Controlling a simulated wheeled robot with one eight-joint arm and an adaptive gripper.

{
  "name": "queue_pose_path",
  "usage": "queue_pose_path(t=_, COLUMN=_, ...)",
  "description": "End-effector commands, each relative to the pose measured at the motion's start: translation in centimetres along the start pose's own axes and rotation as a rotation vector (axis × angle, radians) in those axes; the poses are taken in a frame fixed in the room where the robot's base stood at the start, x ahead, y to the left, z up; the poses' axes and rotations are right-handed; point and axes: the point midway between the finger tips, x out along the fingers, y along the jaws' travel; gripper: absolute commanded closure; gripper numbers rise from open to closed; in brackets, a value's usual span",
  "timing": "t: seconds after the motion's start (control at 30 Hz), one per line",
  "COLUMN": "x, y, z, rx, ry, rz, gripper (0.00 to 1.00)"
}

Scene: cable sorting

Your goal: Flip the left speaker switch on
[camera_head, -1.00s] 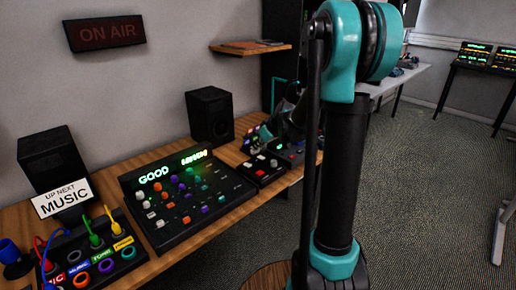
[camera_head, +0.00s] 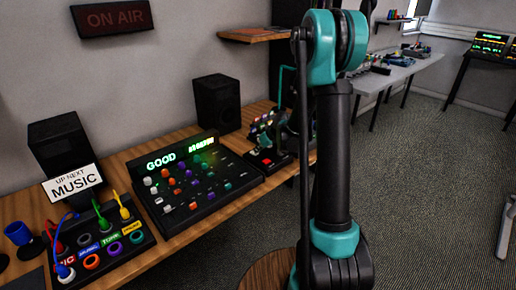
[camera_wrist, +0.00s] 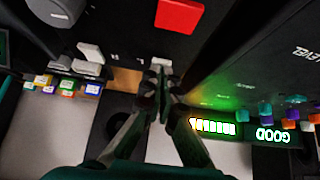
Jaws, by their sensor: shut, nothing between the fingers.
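A small black control box (camera_head: 283,163) with a red button (camera_head: 267,161) sits on the wooden desk, right of the mixer. In the wrist view the red button (camera_wrist: 180,15) is at the top, with pale switches (camera_wrist: 92,52) to its lower left. I cannot tell which one is the left speaker switch or read its position. My gripper (camera_wrist: 160,72) is shut and empty, its tips close to the box's edge between the switches and the mixer; contact is unclear. In the head view my arm partly hides the box. The left black speaker (camera_head: 62,150) and right speaker (camera_head: 217,102) stand at the wall.
The mixer (camera_head: 225,196), with a lit "GOOD" display, lies close beside the box. A patch panel (camera_head: 100,246) with coloured cables and a "MUSIC" sign (camera_head: 73,184) are at the left. A wooden shelf (camera_head: 248,36) hangs above. Open floor lies to the right.

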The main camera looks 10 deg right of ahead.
Motion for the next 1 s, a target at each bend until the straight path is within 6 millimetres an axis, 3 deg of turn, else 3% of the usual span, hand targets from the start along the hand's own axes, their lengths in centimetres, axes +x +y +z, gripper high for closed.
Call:
queue_pose_path(t=0.33, x=0.6, y=0.0, z=1.0, rx=0.001, ry=0.000, rz=0.000, gripper=1.00)
queue_pose_path(t=1.0, x=-0.7, y=0.0, z=-0.1, rx=0.000, ry=0.000, rz=0.000, gripper=1.00)
